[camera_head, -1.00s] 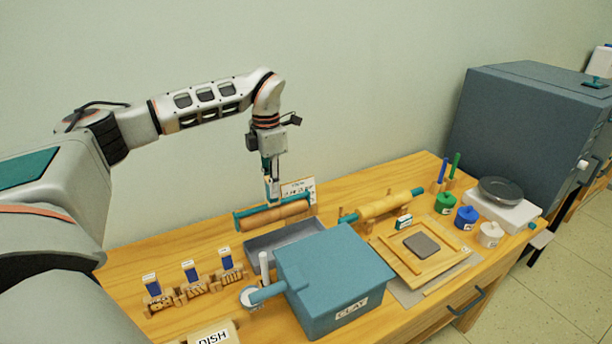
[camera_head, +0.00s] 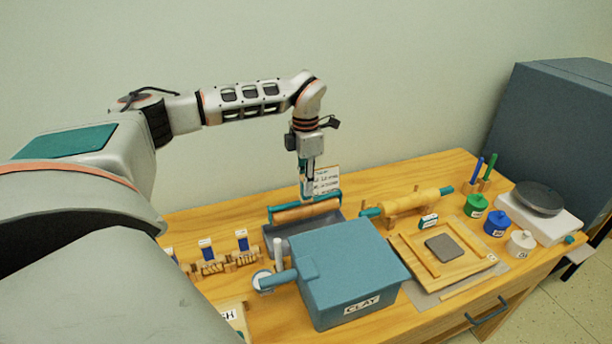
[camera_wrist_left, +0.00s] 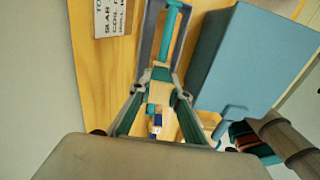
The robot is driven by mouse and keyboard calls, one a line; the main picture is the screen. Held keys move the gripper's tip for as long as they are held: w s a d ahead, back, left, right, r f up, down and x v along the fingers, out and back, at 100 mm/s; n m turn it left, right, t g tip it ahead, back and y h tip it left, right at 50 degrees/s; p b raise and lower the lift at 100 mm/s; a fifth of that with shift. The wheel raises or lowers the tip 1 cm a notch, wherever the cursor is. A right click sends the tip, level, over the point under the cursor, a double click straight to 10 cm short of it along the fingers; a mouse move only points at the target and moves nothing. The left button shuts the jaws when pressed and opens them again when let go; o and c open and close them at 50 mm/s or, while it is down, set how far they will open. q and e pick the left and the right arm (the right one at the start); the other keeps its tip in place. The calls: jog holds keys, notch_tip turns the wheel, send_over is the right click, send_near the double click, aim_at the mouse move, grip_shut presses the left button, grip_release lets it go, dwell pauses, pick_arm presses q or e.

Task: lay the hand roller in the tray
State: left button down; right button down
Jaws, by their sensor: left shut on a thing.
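The hand roller, a tan wooden cylinder in a teal frame (camera_head: 305,212), hangs roughly level from my left gripper (camera_head: 306,194), which is shut on it. It is over the grey tray (camera_head: 270,228) and close to it; I cannot tell whether it touches. The clay box hides the tray's front part. In the left wrist view my fingers (camera_wrist_left: 160,88) close around the roller's middle, and its teal end (camera_wrist_left: 168,38) lies between the tray's grey walls (camera_wrist_left: 150,30). My right gripper is not in view.
The teal clay box (camera_head: 350,262) stands right in front of the tray. A wooden rolling pin (camera_head: 410,202) rests to the right and a lettered card (camera_head: 327,180) stands behind. Small stamps (camera_head: 242,245) sit to the left. Wooden board (camera_head: 408,252) and coloured jars (camera_head: 497,224) are farther right.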

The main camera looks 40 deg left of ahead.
aim_at(306, 204)
pick_arm(q)
jog(key=shift+f, duration=0.8)
notch_tip(306, 204, down, 2)
jog(key=shift+f+b, duration=0.15)
jog(key=shift+b, duration=0.15)
notch_tip(306, 204, down, 2)
jog(key=shift+f, duration=0.1)
jog(key=shift+f+b, duration=0.35)
jog(key=shift+f, duration=0.4)
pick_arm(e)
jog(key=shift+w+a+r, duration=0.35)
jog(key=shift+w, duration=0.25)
pick_arm(q)
jog(key=c, duration=1.8)
grip_release()
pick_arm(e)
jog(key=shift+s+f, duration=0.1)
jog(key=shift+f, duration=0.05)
pick_arm(q)
jog(key=shift+o, duration=0.4)
jog(key=o, duration=0.3)
